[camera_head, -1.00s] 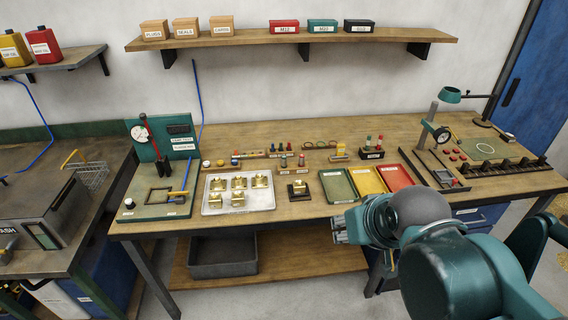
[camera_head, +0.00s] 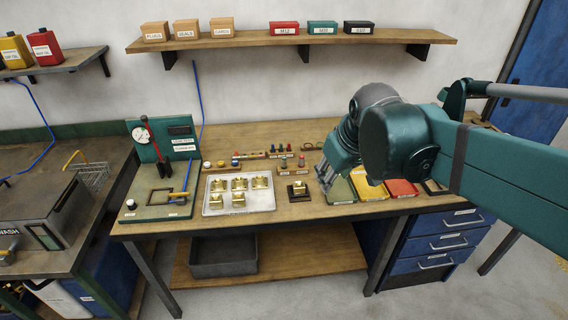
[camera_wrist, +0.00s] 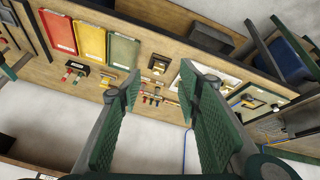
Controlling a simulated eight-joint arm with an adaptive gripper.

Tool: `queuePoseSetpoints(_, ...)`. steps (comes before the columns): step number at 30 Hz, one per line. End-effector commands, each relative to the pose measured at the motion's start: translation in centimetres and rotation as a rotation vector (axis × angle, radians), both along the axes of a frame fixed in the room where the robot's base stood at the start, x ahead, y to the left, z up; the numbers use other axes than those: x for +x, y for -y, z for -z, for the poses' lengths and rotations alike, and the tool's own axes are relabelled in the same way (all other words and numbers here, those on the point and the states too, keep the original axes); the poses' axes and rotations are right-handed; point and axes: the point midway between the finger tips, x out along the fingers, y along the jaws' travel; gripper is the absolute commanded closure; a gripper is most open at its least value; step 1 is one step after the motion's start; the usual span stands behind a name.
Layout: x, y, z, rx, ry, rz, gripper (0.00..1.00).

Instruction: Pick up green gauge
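A dark block with red- and green-topped pieces (camera_wrist: 76,72) stands on the bench in the wrist view, left of my fingers. The green gauge is too small to single out there with certainty. In the head view my arm hides this block. My gripper (camera_wrist: 160,84) is open, with nothing between its green padded fingers. In the head view my gripper (camera_head: 324,178) hangs over the bench front, by the green tray (camera_head: 340,190) and right of the small dark stand with a brass part (camera_head: 298,190).
A pale tray (camera_head: 262,203) of brass parts lies to the left. Yellow (camera_head: 371,190) and red (camera_head: 402,188) trays lie beside the green one. Small pegs and labelled pieces (camera_head: 284,163) stand behind. A press-like fixture with a dial (camera_head: 140,134) stands at the far left.

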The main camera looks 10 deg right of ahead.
Motion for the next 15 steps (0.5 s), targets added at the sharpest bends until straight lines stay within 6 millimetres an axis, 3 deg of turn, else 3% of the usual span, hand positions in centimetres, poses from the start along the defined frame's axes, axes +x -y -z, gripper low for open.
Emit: queuePoseSetpoints(15, 9.0, -1.1, -1.2, -0.076, -0.083, -0.176, 0.66)
